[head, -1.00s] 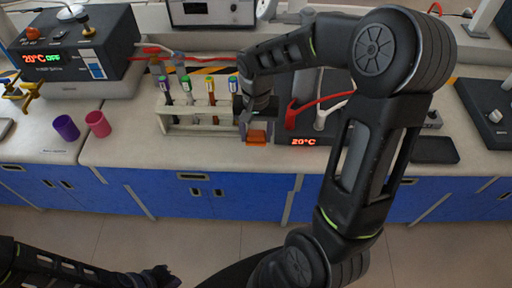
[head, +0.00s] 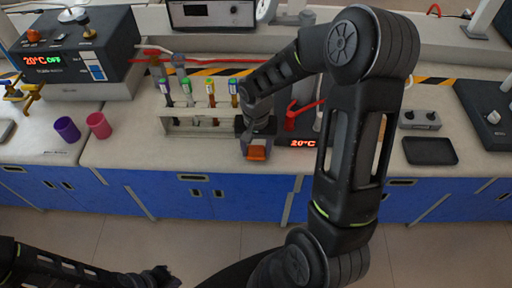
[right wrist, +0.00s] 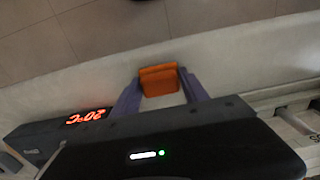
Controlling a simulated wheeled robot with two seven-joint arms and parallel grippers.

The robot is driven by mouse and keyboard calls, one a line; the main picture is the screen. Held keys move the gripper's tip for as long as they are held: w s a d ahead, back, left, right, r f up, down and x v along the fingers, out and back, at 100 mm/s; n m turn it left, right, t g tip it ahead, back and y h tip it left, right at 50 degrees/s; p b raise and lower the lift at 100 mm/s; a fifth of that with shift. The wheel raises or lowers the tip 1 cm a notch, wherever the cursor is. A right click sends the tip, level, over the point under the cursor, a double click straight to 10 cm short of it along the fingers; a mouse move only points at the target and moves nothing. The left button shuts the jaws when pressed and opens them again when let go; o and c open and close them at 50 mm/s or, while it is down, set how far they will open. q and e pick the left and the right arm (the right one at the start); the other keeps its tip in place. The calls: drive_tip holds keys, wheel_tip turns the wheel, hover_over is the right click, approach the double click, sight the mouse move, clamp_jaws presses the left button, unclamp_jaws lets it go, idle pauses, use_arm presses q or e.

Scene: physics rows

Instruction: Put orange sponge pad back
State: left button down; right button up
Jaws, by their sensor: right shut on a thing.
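The orange sponge pad (head: 257,153) is in my right gripper (head: 256,148), near the front edge of the bench and just right of the test tube rack. In the right wrist view the pad (right wrist: 159,80) sits between the two purple fingers (right wrist: 160,90), and the gripper is shut on it. Whether the pad touches the bench top is hard to tell. My left gripper (head: 160,277) is at the bottom of the head view, low in front of the bench; its fingers are too dark and small to read.
A rack (head: 190,122) with several capped tubes stands left of the right gripper. A heater with a red display (head: 303,143) stands to its right. A purple cup (head: 67,129) and a pink cup (head: 98,125) stand farther left. A dark tray (head: 430,151) lies at right.

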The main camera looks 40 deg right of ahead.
sight(256, 148)
drive_tip(key=shift+f, duration=0.2)
drive_tip(key=o, duration=1.2)
drive_tip(key=shift+r, duration=0.1)
wheel_tip(256, 148, up, 12)
drive_tip(key=shift+r+b, duration=0.15)
drive_tip(key=shift+b, duration=0.25)
